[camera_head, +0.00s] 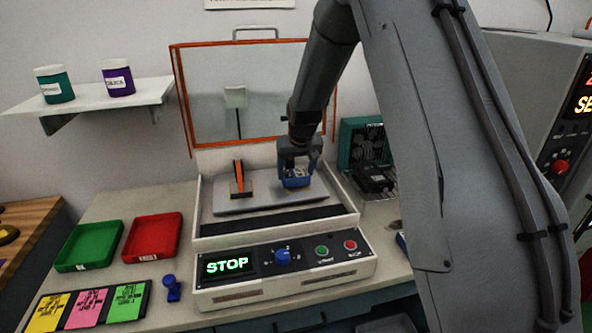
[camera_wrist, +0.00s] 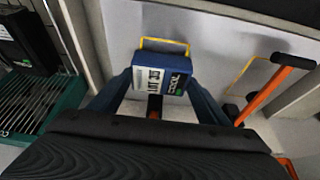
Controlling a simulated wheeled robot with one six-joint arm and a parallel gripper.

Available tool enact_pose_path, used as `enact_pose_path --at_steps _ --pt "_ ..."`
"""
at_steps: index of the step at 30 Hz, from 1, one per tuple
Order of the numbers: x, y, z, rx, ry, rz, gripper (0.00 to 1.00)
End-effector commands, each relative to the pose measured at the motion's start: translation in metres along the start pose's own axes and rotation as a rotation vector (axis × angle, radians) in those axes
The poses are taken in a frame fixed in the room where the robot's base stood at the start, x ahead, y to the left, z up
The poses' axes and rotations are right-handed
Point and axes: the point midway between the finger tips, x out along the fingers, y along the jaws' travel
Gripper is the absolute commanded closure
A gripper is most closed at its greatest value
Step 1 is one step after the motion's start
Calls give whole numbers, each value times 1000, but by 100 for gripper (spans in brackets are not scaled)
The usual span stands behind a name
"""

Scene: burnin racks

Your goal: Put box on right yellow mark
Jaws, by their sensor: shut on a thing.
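My gripper (camera_head: 297,160) points down over the right part of the grey plate (camera_head: 250,204) inside the open machine. It is shut on a small blue box (camera_head: 297,182), which shows between the fingers in the wrist view (camera_wrist: 160,79) with a white label. One yellow mark (camera_wrist: 165,41) shows as an outline just beyond the box; the box hides part of it. Another yellow outline (camera_wrist: 241,74) lies on the plate near the orange-handled clamp (camera_wrist: 273,91). I cannot tell whether the box touches the plate.
The clamp (camera_head: 237,181) stands upright left of the box. The machine's clear lid (camera_head: 215,85) is raised behind. Its front panel display (camera_head: 228,266) reads STOP. A dark device with a green frame (camera_head: 362,145) stands to the right. Green (camera_head: 91,246) and red (camera_head: 153,238) trays lie left.

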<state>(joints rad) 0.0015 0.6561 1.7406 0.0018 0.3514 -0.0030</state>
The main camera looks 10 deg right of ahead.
Motion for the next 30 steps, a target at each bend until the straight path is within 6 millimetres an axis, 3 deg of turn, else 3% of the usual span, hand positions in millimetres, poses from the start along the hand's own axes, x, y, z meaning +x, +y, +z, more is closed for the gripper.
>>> enact_pose_path --at_steps 4,5,8,20,30 --pt "3 0 1 0 0 0 57" --pt "3 0 1 0 0 0 28" --pt "3 0 1 0 0 0 12" --pt "-3 0 -1 0 1 0 11" --pt "-50 0 -1 0 4 0 11"
